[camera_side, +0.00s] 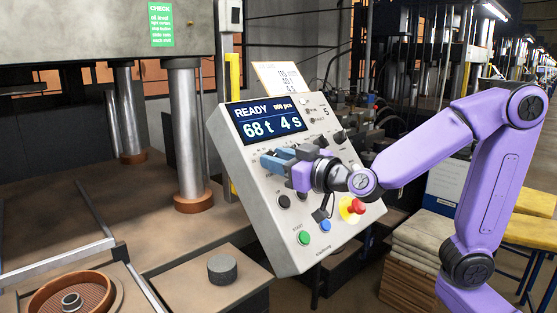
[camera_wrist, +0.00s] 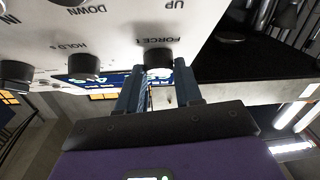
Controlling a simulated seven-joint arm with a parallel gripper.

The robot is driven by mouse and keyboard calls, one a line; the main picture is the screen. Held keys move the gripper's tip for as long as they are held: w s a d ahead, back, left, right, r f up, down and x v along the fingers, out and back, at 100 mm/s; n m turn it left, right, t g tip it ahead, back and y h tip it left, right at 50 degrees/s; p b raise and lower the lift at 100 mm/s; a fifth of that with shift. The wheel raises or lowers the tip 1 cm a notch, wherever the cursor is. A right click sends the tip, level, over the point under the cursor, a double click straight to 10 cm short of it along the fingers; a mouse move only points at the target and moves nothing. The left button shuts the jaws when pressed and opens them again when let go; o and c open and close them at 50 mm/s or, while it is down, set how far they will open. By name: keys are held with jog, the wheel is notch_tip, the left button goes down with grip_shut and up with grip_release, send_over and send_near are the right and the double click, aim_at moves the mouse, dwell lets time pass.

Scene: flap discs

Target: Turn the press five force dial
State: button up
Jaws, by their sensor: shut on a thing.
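The control panel (camera_side: 262,215) of press 5 is a tilted pale box with a dark display (camera_side: 268,120) reading "READY", "68 t" and "4 s". The black force dial (camera_wrist: 158,58), labelled "FORCE", is on its face, upside down in the wrist view. My gripper (camera_wrist: 159,75) has its two blue fingers on either side of this dial, shut on it. In the side view my gripper (camera_side: 274,161) is at the panel's upper left, below the display, and its fingers hide the dial. The dial's pointer mark cannot be made out.
The hold dial (camera_wrist: 85,66) is beside the force dial. Lower on the panel are a green start button (camera_side: 304,237), a blue button (camera_side: 325,226) and a red emergency stop (camera_side: 352,207). The press column (camera_side: 187,130) stands left. A grey disc (camera_side: 222,269) lies on a block.

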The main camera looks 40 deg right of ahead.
jog(key=n+g+y, duration=0.1)
jog(key=n+y, duration=0.1)
jog(key=n, duration=0.1)
jog(key=n+y, duration=0.1)
jog(key=n, duration=0.2)
jog(key=d+n+g+y, duration=0.1)
jog(key=n+y, duration=0.1)
jog(key=shift+w+r+n+g+y, duration=0.1)
jog(key=shift+n+g+y, duration=0.2)
jog(key=shift+n, duration=0.1)
jog(key=shift+w+r+n+g+y, duration=0.1)
jog(key=shift+n+g+y, duration=0.45)
jog(key=shift+n, duration=0.6)
jog(key=shift+r+n+g+y, duration=0.1)
jog(key=shift+n+g+y, duration=0.25)
jog(key=shift+n+g, duration=0.55)
jog(key=shift+n, duration=0.65)
jog(key=o, duration=1)
jog(key=shift+o, duration=0.2)
jog(key=v, duration=1.7)
jog(key=shift+d, duration=0.25)
jog(key=shift+f, duration=0.1)
